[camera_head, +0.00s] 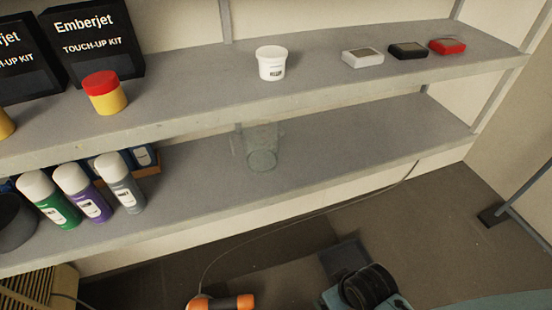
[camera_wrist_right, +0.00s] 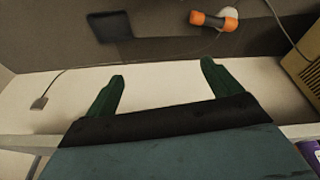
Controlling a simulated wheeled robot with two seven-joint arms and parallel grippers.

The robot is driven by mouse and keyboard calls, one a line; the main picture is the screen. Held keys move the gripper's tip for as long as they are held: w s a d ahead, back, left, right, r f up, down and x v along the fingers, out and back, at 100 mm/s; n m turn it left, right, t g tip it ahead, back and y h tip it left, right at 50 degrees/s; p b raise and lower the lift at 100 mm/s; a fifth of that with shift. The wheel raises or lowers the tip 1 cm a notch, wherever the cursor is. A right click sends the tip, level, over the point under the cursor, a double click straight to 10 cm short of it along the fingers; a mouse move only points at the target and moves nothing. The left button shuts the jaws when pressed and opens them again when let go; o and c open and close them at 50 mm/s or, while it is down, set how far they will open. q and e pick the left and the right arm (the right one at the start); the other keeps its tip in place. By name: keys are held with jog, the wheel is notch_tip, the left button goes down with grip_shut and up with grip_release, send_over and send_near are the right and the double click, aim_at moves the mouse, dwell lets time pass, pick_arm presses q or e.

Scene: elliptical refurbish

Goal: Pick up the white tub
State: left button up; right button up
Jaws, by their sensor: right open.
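The white tub (camera_head: 271,63) stands upright with its lid on the upper shelf, near the middle of the head view. It has a small dark label low on its front. My right gripper (camera_wrist_right: 162,68) shows in the right wrist view with its two green fingers wide apart and nothing between them. It is well away from the tub, and the tub is not in the wrist view. My left gripper is not in view.
A red-lidded yellow jar (camera_head: 105,93) stands left of the tub on the upper shelf (camera_head: 190,88). White, black and red boxes (camera_head: 408,50) lie to its right. A clear container (camera_head: 262,147) and spray cans (camera_head: 120,180) stand below. An orange cylinder (camera_head: 232,302) lies low.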

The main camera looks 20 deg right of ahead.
aim_at(271, 51)
jog(key=w+d+r+n+t+h, duration=0.1)
jog(key=w+d+r+n+t, duration=0.3)
jog(key=w+r, duration=0.5)
jog(key=w+d+r+n+t+h, duration=0.25)
jog(key=w+r+t, duration=0.4)
jog(key=r, duration=0.75)
jog(key=w+d+r+n+t, duration=0.35)
jog(key=w+r+t, duration=0.3)
jog(key=r, duration=0.45)
jog(key=w+a+r+n+g+y, duration=0.15)
jog(key=a+r+n+y, duration=0.3)
jog(key=n+y, duration=0.55)
jog(key=w+a+r+n+y, duration=0.3)
jog(key=r+n+y, duration=0.2)
jog(key=n, duration=1)
jog(key=w+a+n+g, duration=0.1)
jog(key=w+n, duration=0.1)
jog(key=w, duration=0.1)
jog(key=w+a+f+n+g, duration=0.1)
jog(key=w+n, duration=0.1)
jog(key=w, duration=0.1)
jog(key=w+a+f+n+g+h, duration=0.1)
jog(key=w+n+g, duration=0.1)
jog(key=w, duration=0.1)
jog(key=shift+w+f+p, duration=0.15)
jog(key=shift+p, duration=0.25)
jog(key=shift+x, duration=2.8)
jog(key=shift+f, duration=0.15)
